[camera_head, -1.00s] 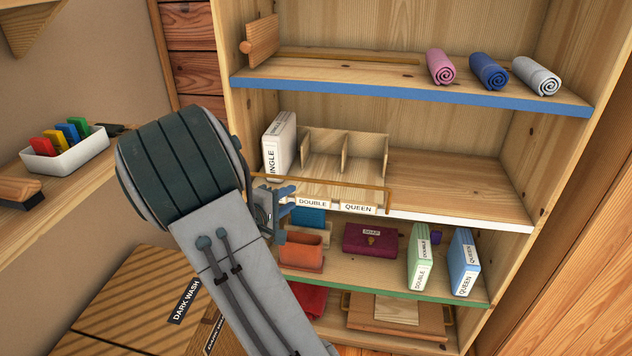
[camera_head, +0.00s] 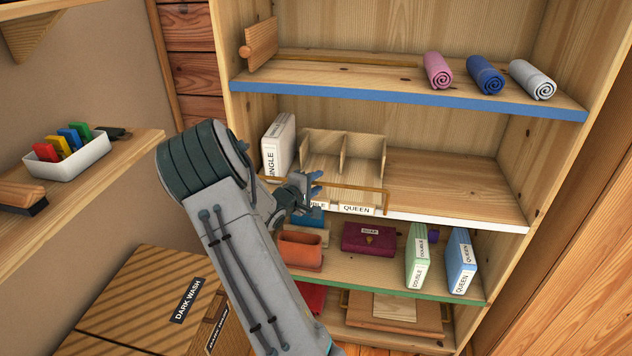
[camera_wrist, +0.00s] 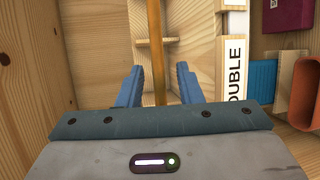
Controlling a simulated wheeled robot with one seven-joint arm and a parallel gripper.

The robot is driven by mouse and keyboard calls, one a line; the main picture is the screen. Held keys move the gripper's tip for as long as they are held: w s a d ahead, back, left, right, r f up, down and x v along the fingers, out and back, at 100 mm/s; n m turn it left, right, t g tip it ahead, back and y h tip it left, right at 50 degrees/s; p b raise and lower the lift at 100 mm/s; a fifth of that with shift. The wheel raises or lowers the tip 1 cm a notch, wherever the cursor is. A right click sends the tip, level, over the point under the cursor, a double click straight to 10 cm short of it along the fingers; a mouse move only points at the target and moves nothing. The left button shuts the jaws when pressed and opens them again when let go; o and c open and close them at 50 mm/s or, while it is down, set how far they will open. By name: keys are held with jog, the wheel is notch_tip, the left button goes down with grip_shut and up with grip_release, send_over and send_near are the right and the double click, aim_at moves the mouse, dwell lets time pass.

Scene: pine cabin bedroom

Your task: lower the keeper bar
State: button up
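The keeper bar (camera_head: 350,187) is a thin golden-brown bar across the front of the divided rack (camera_head: 372,146) on the middle shelf, above the DOUBLE and QUEEN labels. Its right end bends down near the shelf edge. My gripper (camera_head: 314,186) is at the bar's middle, in front of the DOUBLE bay, and hides part of the bar and label. In the wrist view the keeper bar (camera_wrist: 154,50) runs between the two blue fingers of my open gripper (camera_wrist: 158,72), with a gap showing on both sides. A white SINGLE pack (camera_head: 279,145) stands upright in the left bay; the other bays look empty.
Below the bar, the lower shelf holds an orange bin (camera_head: 300,250), a dark red box (camera_head: 368,238), and green (camera_head: 418,256) and blue (camera_head: 461,261) packs. The middle shelf's right part (camera_head: 450,185) is clear. Rolled towels (camera_head: 486,75) lie on the top shelf.

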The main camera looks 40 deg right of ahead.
grip_shut()
